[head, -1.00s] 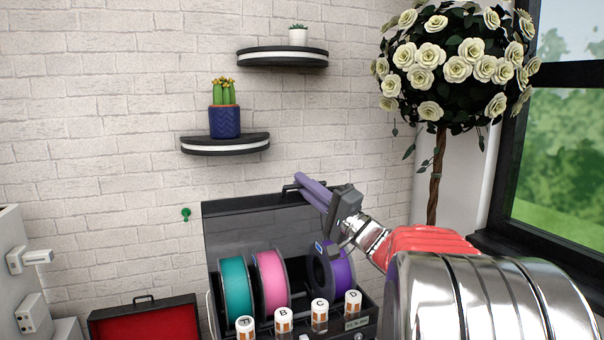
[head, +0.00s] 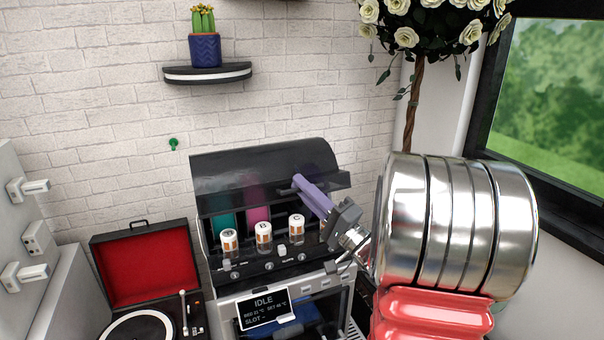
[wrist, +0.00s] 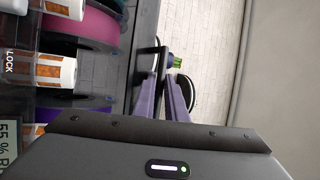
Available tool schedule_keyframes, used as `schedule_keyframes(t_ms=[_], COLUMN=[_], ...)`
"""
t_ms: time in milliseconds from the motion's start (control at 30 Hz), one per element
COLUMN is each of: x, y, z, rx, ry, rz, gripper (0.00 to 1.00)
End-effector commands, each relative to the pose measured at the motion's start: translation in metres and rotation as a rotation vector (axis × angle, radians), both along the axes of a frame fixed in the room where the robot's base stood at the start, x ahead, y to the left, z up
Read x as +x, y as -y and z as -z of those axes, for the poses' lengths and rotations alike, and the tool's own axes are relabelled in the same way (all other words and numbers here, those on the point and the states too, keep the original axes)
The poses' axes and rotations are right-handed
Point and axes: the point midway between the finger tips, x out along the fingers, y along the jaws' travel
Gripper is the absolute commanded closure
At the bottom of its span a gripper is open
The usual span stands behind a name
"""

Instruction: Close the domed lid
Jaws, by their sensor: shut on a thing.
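The domed lid (head: 245,160) is a dark, see-through cover on the spool box in the head view. It is tilted forward over the tops of the spools, with its front edge still above the box front (head: 255,272). My gripper (head: 297,182) has its purple fingers shut on the lid's black handle (head: 284,190), at the right of the lid's front edge. In the wrist view the handle (wrist: 162,50) shows at the tips of my fingers (wrist: 161,88). Through the lid a teal spool (head: 222,223) and a pink spool (head: 258,214) show; the purple spool is mostly hidden.
Small labelled jars (head: 263,233) stand along the box front, below the lid edge. A printer with an IDLE screen (head: 263,307) is underneath. An open red-lined record player (head: 146,262) stands at left. A cactus shelf (head: 207,73) is above, a flowering tree (head: 412,95) behind right.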

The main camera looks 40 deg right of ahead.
Motion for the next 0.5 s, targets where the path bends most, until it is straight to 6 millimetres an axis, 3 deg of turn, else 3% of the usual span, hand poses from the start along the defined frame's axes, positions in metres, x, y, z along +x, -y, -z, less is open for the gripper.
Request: schedule_keyframes(t_ms=[33,500], x=[-0.0018,-0.0034], y=[-0.0032,-0.0037], z=[0.0263,0.0338], rx=[0.019,0.017], ry=[-0.058,-0.056], rz=[-0.002,-0.002], gripper=[1.0,1.0])
